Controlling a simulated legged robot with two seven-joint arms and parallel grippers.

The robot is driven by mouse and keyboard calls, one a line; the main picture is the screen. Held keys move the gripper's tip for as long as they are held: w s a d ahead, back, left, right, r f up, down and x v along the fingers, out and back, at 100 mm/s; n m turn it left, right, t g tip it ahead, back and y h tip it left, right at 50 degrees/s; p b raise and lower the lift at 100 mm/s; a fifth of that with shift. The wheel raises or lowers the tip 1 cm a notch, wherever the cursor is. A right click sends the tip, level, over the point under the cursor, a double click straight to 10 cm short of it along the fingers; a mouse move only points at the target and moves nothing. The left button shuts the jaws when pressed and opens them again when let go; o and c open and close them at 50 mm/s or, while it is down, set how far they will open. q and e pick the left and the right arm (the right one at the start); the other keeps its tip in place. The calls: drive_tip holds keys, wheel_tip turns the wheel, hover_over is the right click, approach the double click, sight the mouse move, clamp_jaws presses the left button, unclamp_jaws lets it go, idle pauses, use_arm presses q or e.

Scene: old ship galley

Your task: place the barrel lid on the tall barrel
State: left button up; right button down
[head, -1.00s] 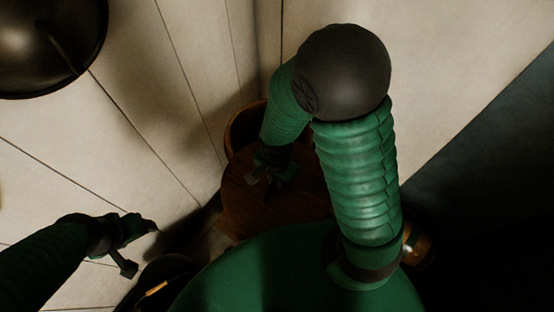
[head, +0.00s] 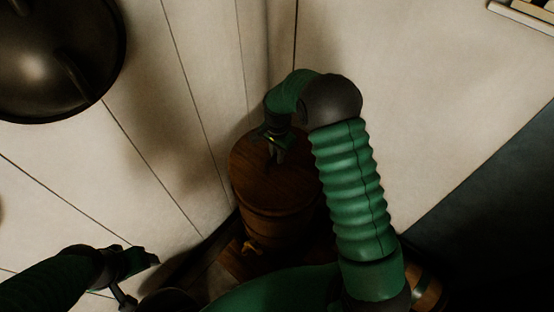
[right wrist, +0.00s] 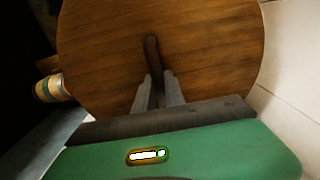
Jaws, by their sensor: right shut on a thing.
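The round brown wooden barrel lid (head: 250,172) covers the top of the tall barrel (head: 265,230) in the head view. It looks roughly centred and level; whether it fully touches the rim cannot be told. My right gripper (head: 276,157) is above the lid, shut on its dark handle. In the right wrist view the lid (right wrist: 215,55) fills much of the picture, with the handle (right wrist: 152,50) between the fingertips (right wrist: 160,85). The barrel's mouth is hidden under the lid. My left gripper (head: 140,279) is open and empty at the lower left, away from the barrel.
Pale plank walls meet in a corner close behind the barrel. A large dark metal pan (head: 55,60) is at the upper left. A small banded keg (head: 425,288) shows at the lower right, also in the right wrist view (right wrist: 52,88). A brass-coloured tap (head: 251,246) is on the barrel's front.

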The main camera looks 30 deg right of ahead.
wheel_tip(320, 180, down, 3)
drive_tip(key=shift+a+f, duration=0.1)
drive_tip(key=shift+f, duration=0.05)
drive_tip(key=c, duration=1.4)
unclamp_jaws()
drive_tip(key=shift+s, duration=0.15)
drive_tip(key=shift+c, duration=0.2)
drive_tip(key=shift+o, duration=0.2)
